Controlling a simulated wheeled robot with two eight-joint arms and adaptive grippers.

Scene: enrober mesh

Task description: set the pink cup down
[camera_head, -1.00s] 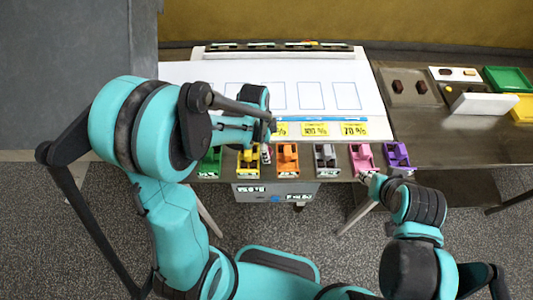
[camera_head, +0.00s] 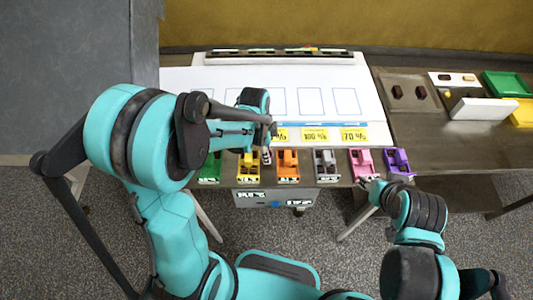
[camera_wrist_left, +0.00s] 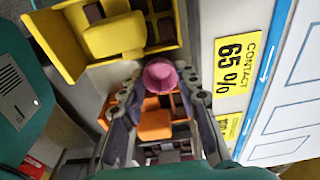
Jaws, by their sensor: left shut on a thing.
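The pink cup (camera_wrist_left: 160,75) is between the fingertips of my left gripper in the left wrist view, which is shut on it. In that view it overlaps the gap between a yellow bin (camera_wrist_left: 115,38) and an orange bin (camera_wrist_left: 155,122). I cannot tell its height above them. In the head view my left gripper (camera_head: 268,130) is over the front edge of the white board (camera_head: 210,85); the cup is too small there to make out clearly. My right gripper (camera_head: 368,184) is low in front of the pink bin (camera_head: 363,162); its fingers are too small to read.
Green (camera_head: 210,168), yellow, orange, grey (camera_head: 326,163), pink and purple (camera_head: 398,162) bins line the board's front edge. Yellow labels (camera_head: 314,134) lie behind them. A side table (camera_head: 415,140) at right holds trays and a white block (camera_head: 484,109). Outlined board cells are bare.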

